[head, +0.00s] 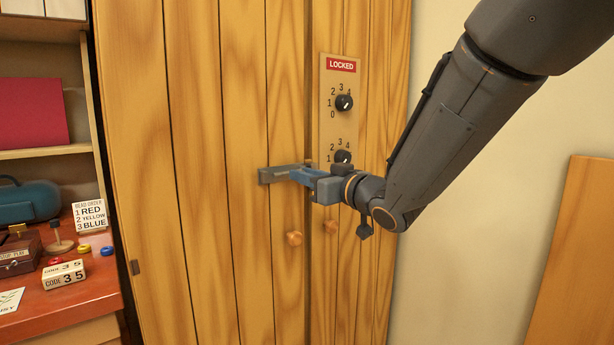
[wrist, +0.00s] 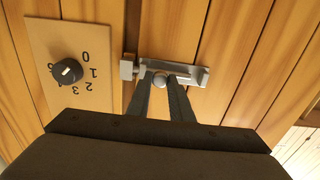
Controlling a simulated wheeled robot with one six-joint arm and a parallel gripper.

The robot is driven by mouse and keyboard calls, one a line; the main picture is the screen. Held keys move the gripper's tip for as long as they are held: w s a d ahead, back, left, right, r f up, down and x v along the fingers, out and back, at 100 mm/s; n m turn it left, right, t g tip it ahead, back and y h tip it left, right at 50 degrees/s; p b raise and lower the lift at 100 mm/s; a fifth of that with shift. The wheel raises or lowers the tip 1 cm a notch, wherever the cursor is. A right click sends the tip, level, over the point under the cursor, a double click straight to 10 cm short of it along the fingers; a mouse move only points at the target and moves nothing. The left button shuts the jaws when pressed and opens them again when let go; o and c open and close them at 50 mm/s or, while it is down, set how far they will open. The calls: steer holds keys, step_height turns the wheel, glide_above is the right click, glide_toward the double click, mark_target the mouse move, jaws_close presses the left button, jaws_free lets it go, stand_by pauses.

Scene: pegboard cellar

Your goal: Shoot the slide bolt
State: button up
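The slide bolt is a grey metal fitting on the wooden cabinet doors, seen in the head view (head: 270,175) and the wrist view (wrist: 190,76). A small round knob (wrist: 159,80) stands out from it. My gripper (wrist: 160,84) has one finger on each side of this knob and looks closed on it. In the head view, my gripper (head: 298,174) reaches the bolt from the right and hides part of it. A squarish keeper (wrist: 128,68) sits at the dial-panel end. I cannot tell whether the bar is inside the keeper.
A panel with a red LOCKED sign (head: 341,65) and dials (head: 344,103) is on the right door. Two wooden door knobs (head: 294,238) sit below the bolt. A red desk (head: 75,293) with a code block (head: 64,274) and order card (head: 90,215) stands left.

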steer(key=o, duration=0.4)
steer(key=shift+w+d, duration=0.2)
steer(key=shift+d, duration=0.1)
steer(key=shift+o, duration=0.2)
steer(key=shift+s+a, duration=0.1)
steer(key=v, duration=0.7)
steer(key=shift+s+d, duration=0.25)
steer(key=shift+s, duration=0.05)
